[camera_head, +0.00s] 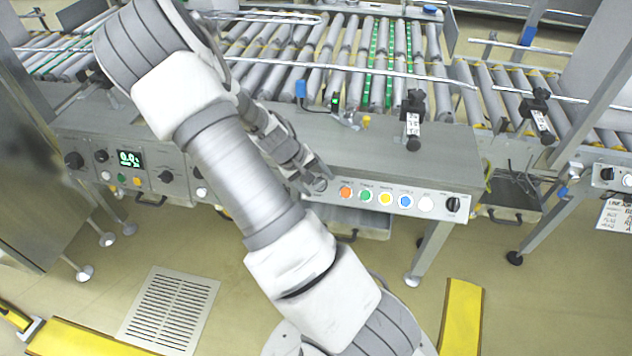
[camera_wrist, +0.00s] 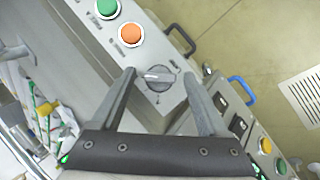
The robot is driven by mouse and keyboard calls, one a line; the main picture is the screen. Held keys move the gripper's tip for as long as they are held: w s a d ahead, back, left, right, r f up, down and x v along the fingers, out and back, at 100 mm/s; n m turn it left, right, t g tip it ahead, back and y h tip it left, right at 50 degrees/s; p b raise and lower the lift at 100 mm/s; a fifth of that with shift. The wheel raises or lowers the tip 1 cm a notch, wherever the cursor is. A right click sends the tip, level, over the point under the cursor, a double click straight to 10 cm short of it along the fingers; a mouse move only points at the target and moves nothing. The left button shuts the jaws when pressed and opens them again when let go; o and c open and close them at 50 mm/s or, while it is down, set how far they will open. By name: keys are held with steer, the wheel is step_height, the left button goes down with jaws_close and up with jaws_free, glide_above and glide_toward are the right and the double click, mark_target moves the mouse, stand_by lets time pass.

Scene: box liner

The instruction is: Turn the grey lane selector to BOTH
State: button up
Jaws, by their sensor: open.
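The grey lane selector (camera_wrist: 157,77) is a round knob with a raised grip bar, on the sloping grey panel, in the middle of the wrist view. A pale mark on its bar points to the left in that view. Small labels around it are too small to read. My gripper (camera_wrist: 159,74) is open, with one finger on each side of the knob. The fingers look apart from it, though their height above the panel is hard to judge. In the head view, my gripper (camera_head: 314,182) is at the panel's front face, left of the orange button, and largely covers the selector.
An orange button (camera_wrist: 130,35) and a green button (camera_wrist: 106,8) sit beside the selector. A black handle (camera_wrist: 182,40) and a blue handle (camera_wrist: 242,90) stick out below the panel. A black knob (camera_head: 452,204) is at the panel's right end. Roller conveyors (camera_head: 350,60) run behind.

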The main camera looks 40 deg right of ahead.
steer(key=shift+c, duration=0.3)
jaws_close()
steer(key=n+h+p, duration=0.1)
steer(key=n+h, duration=0.1)
steer(key=n, duration=0.1)
steer(key=shift+a+p, duration=0.2)
steer(key=shift+p, duration=0.15)
steer(key=n+h, duration=0.1)
steer(key=n, duration=0.1)
steer(key=n+h, duration=0.1)
steer(key=n, duration=0.1)
steer(key=shift+a+f+n+t, duration=0.1)
steer(key=shift+f+n+t, duration=0.1)
steer(key=shift+n+t, duration=0.15)
steer(key=shift+n+h, duration=0.25)
steer(key=shift+h, duration=0.05)
